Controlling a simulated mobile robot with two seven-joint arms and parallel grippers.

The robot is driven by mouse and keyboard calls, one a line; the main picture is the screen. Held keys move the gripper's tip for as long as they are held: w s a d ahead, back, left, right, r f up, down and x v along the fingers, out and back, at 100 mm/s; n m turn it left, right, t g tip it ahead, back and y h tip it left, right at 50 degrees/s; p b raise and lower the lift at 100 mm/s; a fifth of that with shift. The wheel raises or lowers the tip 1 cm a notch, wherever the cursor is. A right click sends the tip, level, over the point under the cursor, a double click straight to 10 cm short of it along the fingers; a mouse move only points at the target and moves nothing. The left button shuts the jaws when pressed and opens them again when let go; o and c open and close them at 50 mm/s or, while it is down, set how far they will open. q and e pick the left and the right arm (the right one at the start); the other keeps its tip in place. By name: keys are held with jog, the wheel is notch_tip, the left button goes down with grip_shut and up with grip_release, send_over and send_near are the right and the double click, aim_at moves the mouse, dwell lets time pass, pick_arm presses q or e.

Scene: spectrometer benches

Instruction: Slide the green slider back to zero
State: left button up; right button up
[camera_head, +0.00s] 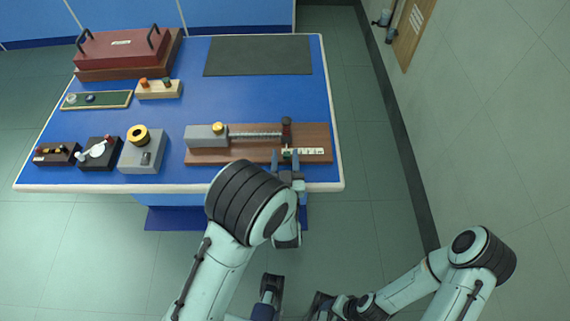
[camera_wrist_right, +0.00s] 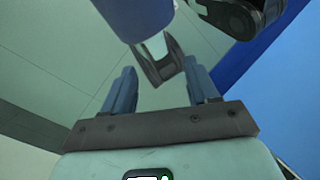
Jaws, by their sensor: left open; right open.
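The green slider (camera_head: 287,153) sits on a white scale strip (camera_head: 312,151) along the front of a brown wooden board (camera_head: 258,155), near its right part. My left gripper (camera_head: 287,160) is at the board's front edge by the slider, its two fingers apart, one to each side of the slider. I cannot tell whether they touch it. My right gripper is open and empty in the right wrist view (camera_wrist_right: 161,88), away from the board.
The board also carries a grey block (camera_head: 206,135), a spring-like rod (camera_head: 256,135) and a dark post (camera_head: 287,129). A grey box with a yellow-black ring (camera_head: 138,135) stands to its left. A dark mat (camera_head: 258,55) lies behind on the blue table (camera_head: 180,112).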

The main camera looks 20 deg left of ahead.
pick_arm(q)
jog(key=p+v, duration=0.7)
jog(key=v, duration=0.6)
jog(key=shift+s, duration=0.15)
dwell(0.3)
jog(key=s+a+f+n+g+h, duration=0.1)
jog(key=s+a+f+g, duration=0.15)
jog(key=f+g, duration=0.4)
jog(key=s+a+f+n+g+h, duration=0.1)
jog(key=a+f+g, duration=0.2)
jog(key=f, duration=0.7)
jog(key=s+f+g+h, duration=0.3)
jog(key=s+g, duration=0.1)
jog(key=s, duration=0.2)
jog(key=s+d+f+m+g+h+p, duration=0.1)
jog(key=s+f+g+h, duration=0.2)
jog(key=s+g, duration=0.2)
jog(key=shift+s+d+f+h, duration=0.2)
jog(key=shift+s+d+h, duration=0.1)
jog(key=shift+s, duration=0.55)
dwell(0.5)
